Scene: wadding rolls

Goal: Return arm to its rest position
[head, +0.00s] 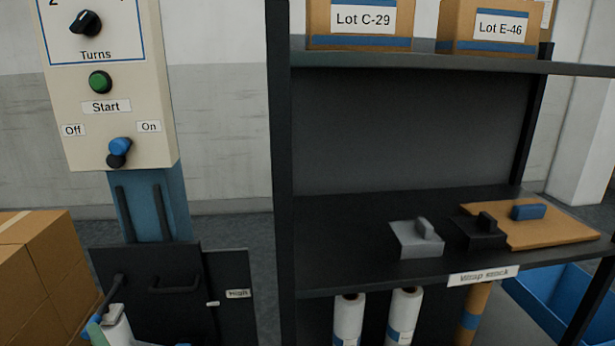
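Part of my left gripper (112,316) shows at the bottom left edge of the head view, as a pale piece with green and blue parts. It is in front of the dark cabinet (150,312), close below a dark handle on it. Most of the gripper and arm is cut off by the frame's edge, so I cannot tell whether it is open or shut or whether it touches the handle. My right gripper is not in view.
A control box (115,130) with knob, green button and blue-tipped switch stands above the cabinet. Brown cartons (40,255) are at the left. A dark shelf unit (345,265) bears boxes, small blocks and a board, with white rolls (348,318) below. A blue bin (560,305) stands right.

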